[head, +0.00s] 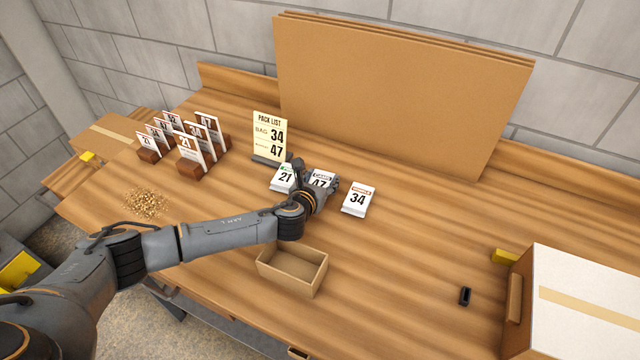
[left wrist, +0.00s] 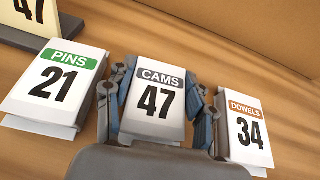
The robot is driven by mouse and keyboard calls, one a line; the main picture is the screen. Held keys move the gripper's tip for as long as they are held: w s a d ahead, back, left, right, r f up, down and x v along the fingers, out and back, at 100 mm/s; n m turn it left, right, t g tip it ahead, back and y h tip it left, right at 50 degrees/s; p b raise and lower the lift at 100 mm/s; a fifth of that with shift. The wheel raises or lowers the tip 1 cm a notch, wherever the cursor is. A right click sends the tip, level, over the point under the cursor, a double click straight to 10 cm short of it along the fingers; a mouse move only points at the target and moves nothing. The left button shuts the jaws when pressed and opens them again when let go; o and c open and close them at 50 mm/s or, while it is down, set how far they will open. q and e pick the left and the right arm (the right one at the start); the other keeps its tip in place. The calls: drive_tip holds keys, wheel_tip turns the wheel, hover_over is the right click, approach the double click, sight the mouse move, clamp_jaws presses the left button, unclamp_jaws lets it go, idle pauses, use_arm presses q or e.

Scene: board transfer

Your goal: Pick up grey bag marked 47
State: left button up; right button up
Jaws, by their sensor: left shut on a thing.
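The grey-labelled bag marked 47 (left wrist: 153,102), headed CAMS, lies on the table between two other bags. In the head view the 47 bag (head: 321,180) is partly covered by my left gripper (head: 316,190). The left gripper (left wrist: 160,112) has a finger on each side of the 47 bag and is shut on it. I cannot tell whether the bag is off the table. The green-labelled bag marked 21 (left wrist: 58,84) lies to its left, and the orange-labelled bag marked 34 (left wrist: 245,133) to its right. My right gripper is not in view.
A pack list card (head: 269,135) showing 34 and 47 stands behind the bags. An open empty box (head: 292,270) sits in front. Several numbered cards in wooden blocks (head: 190,168) stand at the left, near a pile of small pieces (head: 146,203). A large carton (head: 580,310) is at the right.

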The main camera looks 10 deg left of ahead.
use_arm(q)
drive_tip(key=shift+r, duration=0.1)
drive_tip(key=shift+r, duration=0.6)
drive_tip(key=s+r, duration=0.1)
drive_tip(key=r, duration=0.1)
drive_tip(key=s+r, duration=0.2)
drive_tip(key=r, duration=0.1)
drive_tip(key=s+a+r, duration=0.1)
drive_tip(key=s+r, duration=0.1)
drive_tip(key=r, duration=0.1)
drive_tip(key=shift+s+r, duration=0.1)
drive_tip(key=shift+s, duration=0.05)
drive_tip(key=b+v, duration=0.1)
drive_tip(key=v, duration=0.8)
drive_tip(key=shift+s+a, duration=0.15)
drive_tip(key=shift+b, duration=0.35)
